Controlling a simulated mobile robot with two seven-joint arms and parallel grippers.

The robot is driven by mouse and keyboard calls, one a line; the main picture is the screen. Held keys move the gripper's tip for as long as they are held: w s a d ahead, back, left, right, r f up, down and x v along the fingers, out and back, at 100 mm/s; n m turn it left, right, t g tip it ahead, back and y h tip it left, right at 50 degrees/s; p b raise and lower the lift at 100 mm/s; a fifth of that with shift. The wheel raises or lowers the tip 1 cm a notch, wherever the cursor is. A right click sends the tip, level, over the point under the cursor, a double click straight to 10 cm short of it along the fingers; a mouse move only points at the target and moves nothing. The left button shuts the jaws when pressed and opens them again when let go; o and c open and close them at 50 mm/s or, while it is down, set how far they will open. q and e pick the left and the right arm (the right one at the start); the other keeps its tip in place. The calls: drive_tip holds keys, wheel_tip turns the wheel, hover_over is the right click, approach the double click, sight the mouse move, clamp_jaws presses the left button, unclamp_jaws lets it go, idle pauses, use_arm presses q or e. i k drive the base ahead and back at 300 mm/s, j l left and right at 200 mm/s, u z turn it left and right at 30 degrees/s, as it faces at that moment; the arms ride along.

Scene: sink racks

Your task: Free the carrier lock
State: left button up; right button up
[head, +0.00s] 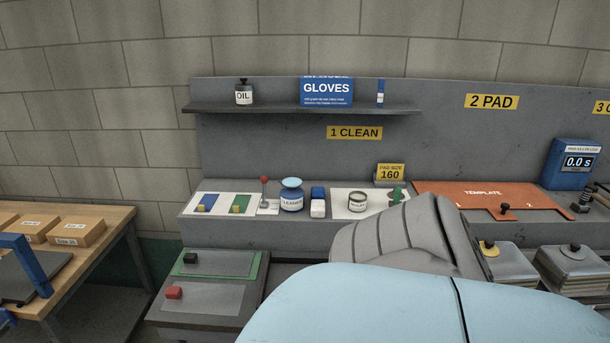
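I cannot pick out a part that is clearly the carrier lock. A small red-knobbed lever (264,181) stands upright on the bench, left of the cleaner bottle (291,196). A black knob (505,209) sits at the front edge of the orange template plate (450,190). At the lower left, a black block (190,257) rests on a green-edged tray and a red block (173,293) rests on a grey tray. Neither of my grippers shows. The lower middle of the view is covered, so part of the bench front is hidden.
A grey shelf holds an oil bottle (243,94) and a gloves box (326,91). A jar (357,201) stands on a white mat. A blue timer (571,164) reads 0.0 s. Stacked grey plates (572,262) stand at right. A wooden table (100,239) holds boxes at left.

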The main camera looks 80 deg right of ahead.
sight(264, 179)
drive_tip(key=z, duration=2.15)
